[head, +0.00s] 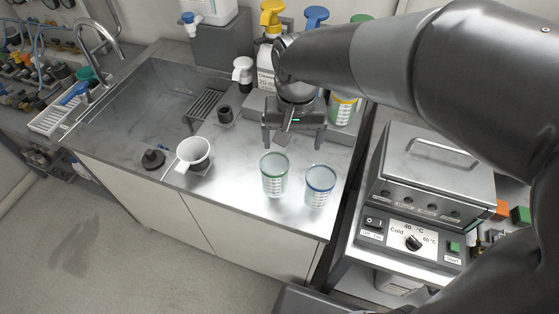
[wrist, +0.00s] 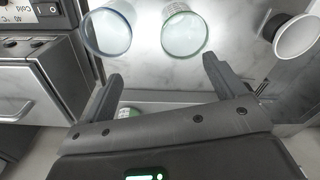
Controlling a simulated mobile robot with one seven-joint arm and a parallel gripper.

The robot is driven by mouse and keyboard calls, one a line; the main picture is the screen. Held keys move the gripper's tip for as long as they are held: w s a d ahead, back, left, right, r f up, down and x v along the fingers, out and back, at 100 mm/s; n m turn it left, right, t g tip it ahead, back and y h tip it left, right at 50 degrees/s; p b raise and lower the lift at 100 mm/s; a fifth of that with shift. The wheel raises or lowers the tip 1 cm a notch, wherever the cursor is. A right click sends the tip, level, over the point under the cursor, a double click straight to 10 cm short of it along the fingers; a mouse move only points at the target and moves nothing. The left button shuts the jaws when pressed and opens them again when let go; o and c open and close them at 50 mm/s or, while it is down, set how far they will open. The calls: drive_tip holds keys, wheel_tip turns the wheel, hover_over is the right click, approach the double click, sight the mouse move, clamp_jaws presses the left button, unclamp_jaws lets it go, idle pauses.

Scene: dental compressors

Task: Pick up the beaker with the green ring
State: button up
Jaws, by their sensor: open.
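The beaker with the green ring (head: 274,174) stands upright on the metal counter, left of a beaker with a blue ring (head: 320,186). In the wrist view the green-ringed beaker (wrist: 184,35) is at the top middle, and the blue-ringed beaker (wrist: 108,31) is to its left. My gripper (head: 293,138) is open and empty, behind the beakers and apart from them in the head view. In the wrist view its two fingers (wrist: 160,75) point toward the beakers, with the green-ringed one beyond the gap.
A white cup with a handle (head: 194,152) and a dark stopper (head: 153,159) are to the left. Bottles, including a yellow-topped one (head: 270,20), stand behind. A boxy metal device (head: 432,190) stands to the right, across a gap. The counter's front edge is close to the beakers.

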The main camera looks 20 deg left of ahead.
drive_tip(key=s+a+f, duration=0.1)
drive_tip(key=a+f, duration=0.1)
drive_tip(key=a, duration=0.2)
approach(275, 171)
drive_tip(key=shift+s+d+f+g, duration=0.1)
drive_tip(key=shift+s+d+g, duration=0.1)
drive_tip(key=shift+s, duration=0.35)
drive_tip(key=shift+s+d+f+g, duration=0.1)
drive_tip(key=shift+s+d, duration=0.1)
drive_tip(key=shift+s, duration=0.4)
wheel_tip(275, 171, down, 6)
drive_tip(key=shift+w+r, duration=0.1)
drive_tip(key=shift+r, duration=0.1)
drive_tip(key=c, duration=1.1)
